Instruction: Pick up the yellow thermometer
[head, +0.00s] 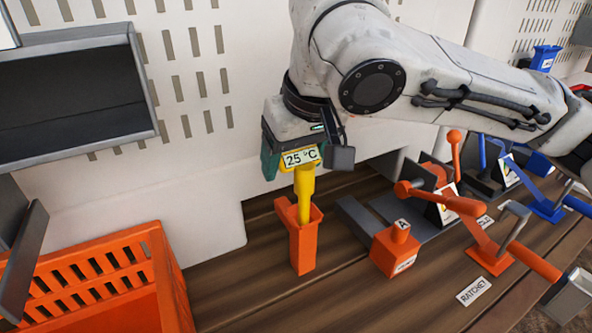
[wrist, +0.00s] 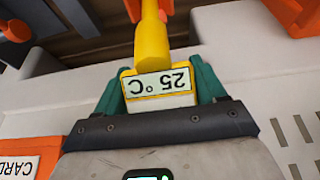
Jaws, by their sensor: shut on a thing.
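The yellow thermometer (head: 304,180) has a display reading 25 °C and stands upright, its lower end in or just over an orange holder (head: 303,247) on the wooden bench. I cannot tell how far its tip sits inside the holder. My gripper (head: 292,158) comes from above and is shut on the thermometer's head. In the wrist view the green fingers of my gripper (wrist: 160,88) press on both sides of the thermometer's display head (wrist: 160,84), and its yellow stem runs away from the camera.
An orange crate (head: 160,262) stands at the left. An orange block marked A (head: 396,252) and red-orange levers (head: 470,240) stand to the right on the bench (head: 345,290). A white slotted wall (head: 215,60) rises behind. A grey-framed dark tray (head: 80,85) is at upper left.

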